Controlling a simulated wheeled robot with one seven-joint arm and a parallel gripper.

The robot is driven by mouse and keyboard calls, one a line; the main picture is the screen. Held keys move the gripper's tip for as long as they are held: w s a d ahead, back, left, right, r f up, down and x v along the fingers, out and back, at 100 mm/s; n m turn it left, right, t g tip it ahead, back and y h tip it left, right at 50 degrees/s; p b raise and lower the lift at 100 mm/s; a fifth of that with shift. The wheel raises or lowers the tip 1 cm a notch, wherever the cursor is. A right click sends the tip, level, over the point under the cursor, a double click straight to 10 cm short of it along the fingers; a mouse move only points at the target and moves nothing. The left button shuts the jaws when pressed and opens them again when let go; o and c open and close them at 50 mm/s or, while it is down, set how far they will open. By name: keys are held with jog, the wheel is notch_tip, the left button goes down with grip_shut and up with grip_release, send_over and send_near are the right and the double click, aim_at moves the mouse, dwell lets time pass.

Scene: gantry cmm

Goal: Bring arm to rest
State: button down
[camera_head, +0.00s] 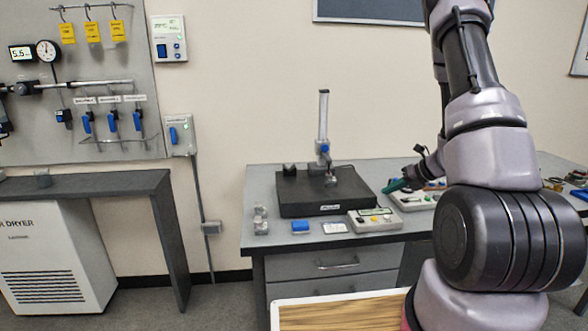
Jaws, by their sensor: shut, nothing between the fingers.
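My arm rises along the right side of the picture and leaves the top edge. Behind it, its far end comes down over the right part of the grey workbench (263,203). My gripper (394,186), small and dark with green at the tips, shows just left of the arm's thick links. It is shut and empty, pointing left near a white tray-like box (408,204). Whether it touches anything below cannot be told. Part of my wrist is hidden behind the nearer links.
A black plate with a gauge stand (323,130) stands left of my gripper. A wood-topped surface (340,314) is nearest. A dryer (50,255) stands under a dark shelf at left.

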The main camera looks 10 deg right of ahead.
jog(key=s+a+r+n+g, duration=0.1)
jog(key=s+a+r+n, duration=0.3)
jog(key=r, duration=0.3)
jog(key=s+a+r+n+g+y, duration=0.1)
jog(key=s+a+r+n, duration=0.1)
jog(key=a+r+n, duration=0.4)
jog(key=s+a+r+n, duration=0.3)
jog(key=r+n, duration=0.2)
jog(key=r, duration=0.3)
jog(key=s+r+n+t+h, duration=0.1)
jog(key=s+r+n+h, duration=0.1)
jog(key=s+r+n, duration=0.4)
jog(key=s+a+r+n+t+h, duration=0.1)
jog(key=s+r+n+h, duration=0.2)
jog(key=s+r+n, duration=0.3)
jog(key=s+n, duration=0.5)
jog(key=shift+a+r, duration=0.2)
jog(key=shift+a, duration=0.1)
